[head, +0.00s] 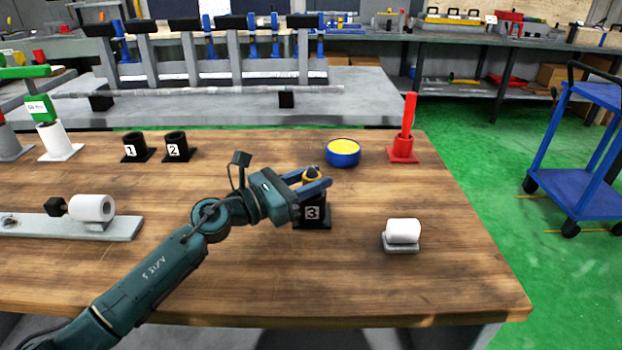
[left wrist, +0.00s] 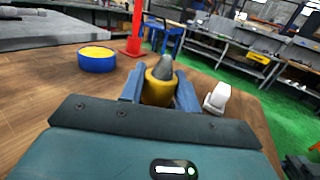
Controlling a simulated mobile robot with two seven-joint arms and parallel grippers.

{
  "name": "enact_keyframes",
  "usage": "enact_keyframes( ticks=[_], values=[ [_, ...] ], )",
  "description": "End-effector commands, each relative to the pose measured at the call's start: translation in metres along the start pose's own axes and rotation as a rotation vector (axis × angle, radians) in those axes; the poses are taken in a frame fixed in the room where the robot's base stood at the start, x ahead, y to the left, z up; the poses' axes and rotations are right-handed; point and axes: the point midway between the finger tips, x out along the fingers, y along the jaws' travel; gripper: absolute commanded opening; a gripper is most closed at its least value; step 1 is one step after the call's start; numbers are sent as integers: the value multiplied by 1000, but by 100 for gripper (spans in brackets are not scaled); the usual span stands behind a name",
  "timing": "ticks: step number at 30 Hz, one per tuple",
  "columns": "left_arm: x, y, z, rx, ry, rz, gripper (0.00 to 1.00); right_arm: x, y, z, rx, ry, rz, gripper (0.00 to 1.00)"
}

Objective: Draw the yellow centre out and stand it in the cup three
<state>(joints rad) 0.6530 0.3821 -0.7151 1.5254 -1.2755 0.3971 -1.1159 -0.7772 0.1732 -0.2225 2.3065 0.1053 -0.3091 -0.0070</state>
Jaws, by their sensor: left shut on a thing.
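My left gripper (head: 313,188) is shut on the yellow centre (head: 311,175), directly over cup three (head: 312,214). Cup three is black with a white 3 on its front. The yellow centre stands upright with its grey tip pointing up. In the left wrist view the centre (left wrist: 160,85) sits between the two blue-grey fingers of the gripper (left wrist: 160,95). Its lower end is hidden by the fingers, so I cannot tell how far it sits in the cup. My right gripper is not in view.
Cups one (head: 134,147) and two (head: 176,147) stand at the back left. A blue tub with yellow contents (head: 343,152) and a red stand (head: 403,148) are behind the gripper. A white cylinder on a grey block (head: 402,233) is to the right. The front of the table is clear.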

Motion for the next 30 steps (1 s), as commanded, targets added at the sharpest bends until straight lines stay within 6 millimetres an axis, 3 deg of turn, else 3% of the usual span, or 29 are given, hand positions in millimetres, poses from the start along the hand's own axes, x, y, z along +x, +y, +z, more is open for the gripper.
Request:
enact_keyframes(
  ticks=[10,17,22,30],
  values=[
    [0,0,1,0,-2,0,57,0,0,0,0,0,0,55],
    [0,0,-2,-1,3,0,57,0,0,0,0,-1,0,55],
    [0,0,-1,0,2,0,57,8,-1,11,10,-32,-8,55],
    [-64,0,-4,1,4,2,57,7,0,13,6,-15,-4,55]
  ],
)
